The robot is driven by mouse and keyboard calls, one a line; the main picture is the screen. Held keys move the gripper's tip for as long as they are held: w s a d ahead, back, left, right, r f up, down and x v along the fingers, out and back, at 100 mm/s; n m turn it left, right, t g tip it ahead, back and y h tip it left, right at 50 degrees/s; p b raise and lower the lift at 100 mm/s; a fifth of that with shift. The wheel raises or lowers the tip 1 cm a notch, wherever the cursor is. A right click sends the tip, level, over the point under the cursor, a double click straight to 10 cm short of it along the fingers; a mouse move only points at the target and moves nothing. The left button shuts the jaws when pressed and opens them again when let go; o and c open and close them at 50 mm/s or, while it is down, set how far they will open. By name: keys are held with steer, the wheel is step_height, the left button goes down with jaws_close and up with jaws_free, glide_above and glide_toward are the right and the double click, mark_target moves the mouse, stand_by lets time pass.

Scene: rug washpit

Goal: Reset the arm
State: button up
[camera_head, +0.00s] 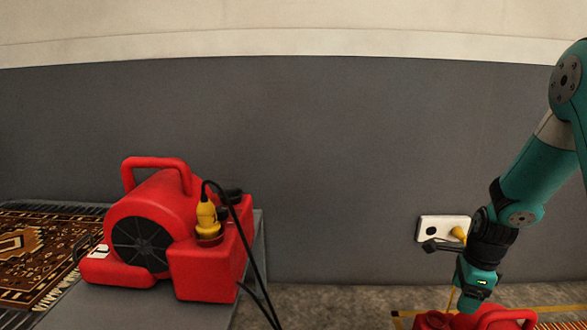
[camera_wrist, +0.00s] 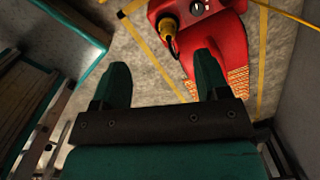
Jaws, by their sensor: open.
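My teal arm enters the head view from the right edge and bends down to my gripper (camera_head: 474,298) near the bottom right. A red machine (camera_wrist: 215,45) with a yellow plug on a black cord lies beyond the right finger. In the head view, the top of a red machine (camera_head: 500,318) shows by the gripper at the bottom edge. Whether they touch cannot be told.
A red blower (camera_head: 140,235) with a yellow plug and black cords stands on a grey bench (camera_head: 75,312). A patterned rug (camera_head: 35,250) lies at left. A white wall socket (camera_head: 431,227) is behind my wrist. Yellow lines (camera_wrist: 140,38) mark the floor.

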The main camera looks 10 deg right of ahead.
steer(key=s+a+r+n+y+p, duration=0.1)
steer(key=s+a+r+n, duration=0.1)
steer(key=a+r+n, duration=0.8)
steer(key=s+a+r+n+y+p, duration=0.1)
steer(key=s+a+r+n, duration=0.1)
steer(key=a+r+n, duration=0.7)
steer(key=s+a+r+n+y+p, duration=0.1)
steer(key=s+a+r+n, duration=0.2)
steer(key=s+a+n, duration=0.35)
steer(key=s+a+r+n+y, duration=0.1)
steer(key=s+a+r+n, duration=0.2)
steer(key=s+a+n, duration=0.4)
step_height(320, 180, up, 38)
steer(key=m+p, duration=0.1)
steer(key=p, duration=3.7)
steer(key=shift+s+d+r+g, duration=0.15)
steer(key=shift+s+d+g, duration=0.2)
steer(key=shift+s, duration=0.1)
